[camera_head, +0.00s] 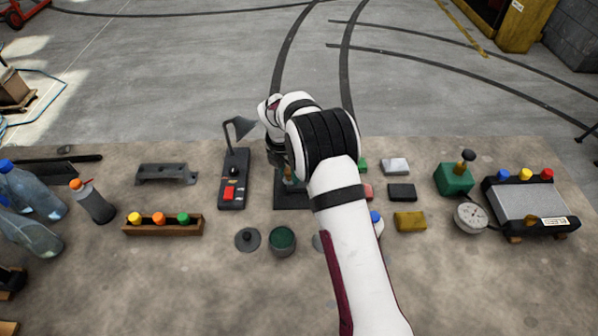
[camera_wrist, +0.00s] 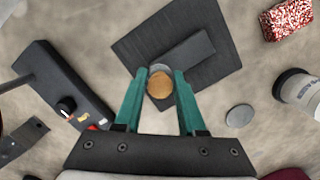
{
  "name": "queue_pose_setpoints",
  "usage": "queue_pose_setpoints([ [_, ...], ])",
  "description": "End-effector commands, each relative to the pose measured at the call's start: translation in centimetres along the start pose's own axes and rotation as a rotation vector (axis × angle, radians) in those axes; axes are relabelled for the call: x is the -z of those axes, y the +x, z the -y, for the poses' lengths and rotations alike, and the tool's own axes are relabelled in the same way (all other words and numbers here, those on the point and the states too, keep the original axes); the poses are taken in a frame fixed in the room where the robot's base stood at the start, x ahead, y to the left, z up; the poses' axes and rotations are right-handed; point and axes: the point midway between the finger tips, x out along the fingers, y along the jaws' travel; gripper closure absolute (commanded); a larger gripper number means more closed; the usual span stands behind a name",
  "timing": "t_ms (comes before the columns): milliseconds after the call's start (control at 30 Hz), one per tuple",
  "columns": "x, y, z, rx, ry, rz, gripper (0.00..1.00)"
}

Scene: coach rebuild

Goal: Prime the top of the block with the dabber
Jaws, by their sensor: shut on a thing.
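My gripper (camera_wrist: 160,85) shows in the wrist view with its teal fingers shut on a round, tan-topped thing, which looks like the dabber (camera_wrist: 160,80) seen from above. A dark grey oblong block (camera_wrist: 190,57) lies on a dark square plate (camera_wrist: 140,45) just beyond the fingertips. The dabber overlaps the plate beside the block's near left end in this view; its lower end is hidden, so I cannot tell whether it touches anything. In the head view my arm hides the block and most of the gripper, and a strip of the plate (camera_head: 287,202) shows.
A dark box with a red button (camera_head: 230,192) and a lamp stands left of the plate. A green-filled pot (camera_head: 282,240) and a grey lid (camera_head: 248,239) stand in front. A green block with a knob (camera_head: 454,179) and a dial gauge (camera_head: 470,216) are right.

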Motion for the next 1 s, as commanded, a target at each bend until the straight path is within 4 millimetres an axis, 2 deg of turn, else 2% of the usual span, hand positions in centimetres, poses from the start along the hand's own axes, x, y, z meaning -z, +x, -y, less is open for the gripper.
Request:
queue_pose_setpoints([
  [67, 0.2, -0.2, -0.3, 0.000, 0.003, 0.002, 1.00],
  [967, -5.0, 0.4, 6.2, 0.001, 0.003, 0.000, 1.00],
  [1000, -5.0, -0.1, 6.1, -0.001, 0.001, 0.001, 1.00],
])
